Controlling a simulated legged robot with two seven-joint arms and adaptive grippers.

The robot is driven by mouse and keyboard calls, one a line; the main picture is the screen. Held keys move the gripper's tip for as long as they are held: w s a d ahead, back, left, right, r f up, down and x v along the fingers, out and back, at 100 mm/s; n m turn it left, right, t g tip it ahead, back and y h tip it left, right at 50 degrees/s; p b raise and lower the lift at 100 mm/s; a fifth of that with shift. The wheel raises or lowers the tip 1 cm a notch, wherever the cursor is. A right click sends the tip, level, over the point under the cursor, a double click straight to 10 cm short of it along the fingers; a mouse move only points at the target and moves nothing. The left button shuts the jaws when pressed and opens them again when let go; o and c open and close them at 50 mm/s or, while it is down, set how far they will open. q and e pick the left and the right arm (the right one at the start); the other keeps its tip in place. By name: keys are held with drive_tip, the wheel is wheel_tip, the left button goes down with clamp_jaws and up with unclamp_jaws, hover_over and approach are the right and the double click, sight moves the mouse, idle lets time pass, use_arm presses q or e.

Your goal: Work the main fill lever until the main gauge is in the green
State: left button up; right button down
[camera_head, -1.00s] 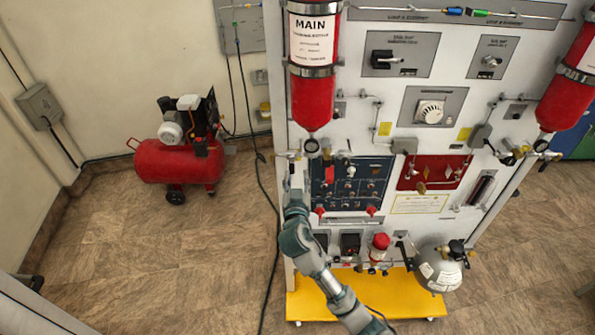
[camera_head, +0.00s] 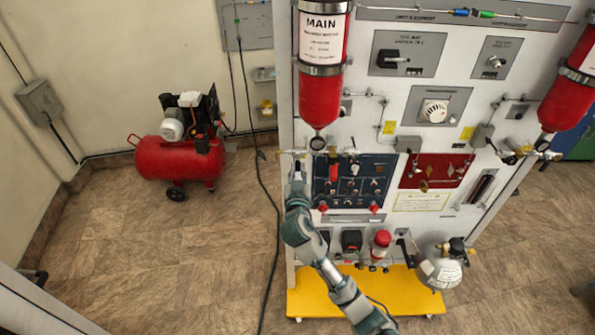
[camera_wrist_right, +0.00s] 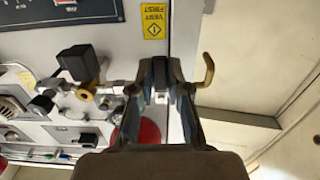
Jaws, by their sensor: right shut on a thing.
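The red MAIN cylinder (camera_head: 321,95) hangs at the panel's upper left; part of it also shows in the wrist view (camera_wrist_right: 150,132). A small round gauge (camera_head: 318,143) sits just under it; its needle and any green zone are too small to read. My right gripper (camera_head: 297,164) is at the panel's left edge, left of and below that gauge. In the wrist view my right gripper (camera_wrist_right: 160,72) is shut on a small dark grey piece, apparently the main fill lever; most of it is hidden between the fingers. My left gripper is not in view.
A brass hook (camera_wrist_right: 207,71) stands close beside the fingers. A black-topped valve (camera_wrist_right: 78,63) is on their other side. The blue switch panel (camera_head: 352,182) is right of the gripper. A red compressor (camera_head: 180,158) stands on the floor at left, with open floor before it.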

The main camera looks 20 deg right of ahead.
drive_tip(key=shift+r+n+p, duration=0.1)
drive_tip(key=shift+n+p, duration=0.2)
drive_tip(key=shift+n, duration=0.1)
drive_tip(key=shift+d+n, duration=0.2)
drive_tip(key=shift+n, duration=0.1)
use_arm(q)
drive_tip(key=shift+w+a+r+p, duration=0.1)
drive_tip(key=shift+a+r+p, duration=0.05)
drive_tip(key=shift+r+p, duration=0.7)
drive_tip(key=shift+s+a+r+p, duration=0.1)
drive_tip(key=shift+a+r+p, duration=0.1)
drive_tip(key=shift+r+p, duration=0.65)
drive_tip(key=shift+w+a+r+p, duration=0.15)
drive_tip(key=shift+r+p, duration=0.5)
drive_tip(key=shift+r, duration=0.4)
use_arm(e)
drive_tip(key=shift+s+d+r+n, duration=0.1)
drive_tip(key=shift+d+n, duration=0.2)
drive_tip(key=shift+n, duration=0.6)
drive_tip(key=shift+s+d+r+n, duration=0.1)
drive_tip(key=shift+d+n, duration=0.15)
drive_tip(key=shift+n, duration=0.65)
drive_tip(key=shift+s+d+r+n, duration=0.1)
drive_tip(key=shift+d+n, duration=0.2)
drive_tip(key=shift+n, duration=0.6)
drive_tip(key=shift+f, duration=0.1)
drive_tip(key=c, duration=1.1)
unclamp_jaws()
drive_tip(key=shift+c, duration=0.2)
